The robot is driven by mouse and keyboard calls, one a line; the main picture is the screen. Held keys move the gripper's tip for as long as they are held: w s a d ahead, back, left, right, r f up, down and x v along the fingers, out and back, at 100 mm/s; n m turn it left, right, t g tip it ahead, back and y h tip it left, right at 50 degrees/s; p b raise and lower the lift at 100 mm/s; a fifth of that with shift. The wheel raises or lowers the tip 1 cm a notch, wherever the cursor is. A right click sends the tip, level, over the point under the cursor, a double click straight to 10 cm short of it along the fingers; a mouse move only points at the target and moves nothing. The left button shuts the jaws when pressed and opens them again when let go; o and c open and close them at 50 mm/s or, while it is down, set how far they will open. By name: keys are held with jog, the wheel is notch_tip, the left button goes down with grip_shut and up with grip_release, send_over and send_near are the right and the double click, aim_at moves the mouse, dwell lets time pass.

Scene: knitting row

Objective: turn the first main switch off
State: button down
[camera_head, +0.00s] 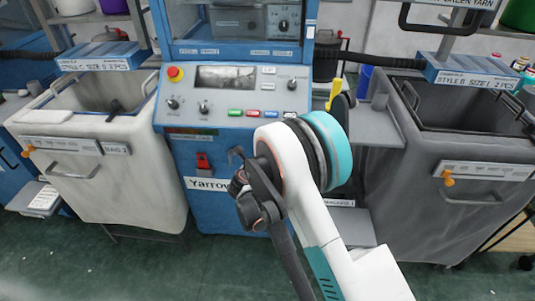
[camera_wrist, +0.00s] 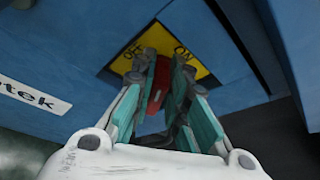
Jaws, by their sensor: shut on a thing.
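In the wrist view a yellow plate (camera_wrist: 206,72) marked OFF on the left and ON on the right sits on a blue machine panel. A red switch handle (camera_wrist: 158,88) stands in front of it. My gripper (camera_wrist: 163,64) has its fingers on both sides of the handle and is shut on it. The fingers hide part of the handle, so I cannot tell exactly which mark it points to. In the head view my arm hides the gripper and this switch, in front of the blue machine (camera_head: 222,215).
The machine's control panel (camera_head: 235,92) has a red emergency button (camera_head: 175,73) and several coloured buttons. A red rocker-like part (camera_head: 203,161) is below it. A pale bin (camera_head: 110,185) stands left, a grey bin (camera_head: 455,215) right. Green floor is open in front.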

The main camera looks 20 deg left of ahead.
jog(key=n+t+h, duration=0.1)
jog(key=n, duration=0.2)
jog(key=f+n+t+h, duration=0.1)
jog(key=n, duration=0.2)
jog(key=a+f+n+t+h, duration=0.1)
jog(key=n, duration=0.2)
jog(key=shift+f+t, duration=0.15)
jog(key=shift+t, duration=0.15)
dwell(0.4)
jog(key=shift+d, duration=0.1)
jog(key=c, duration=1.6)
grip_release()
jog(key=s, duration=0.4)
jog(key=s+a, duration=0.1)
jog(key=s, duration=0.3)
jog(key=s+a, duration=0.1)
jog(key=s, duration=0.2)
jog(key=shift+s+f, duration=0.1)
jog(key=shift+s, duration=0.3)
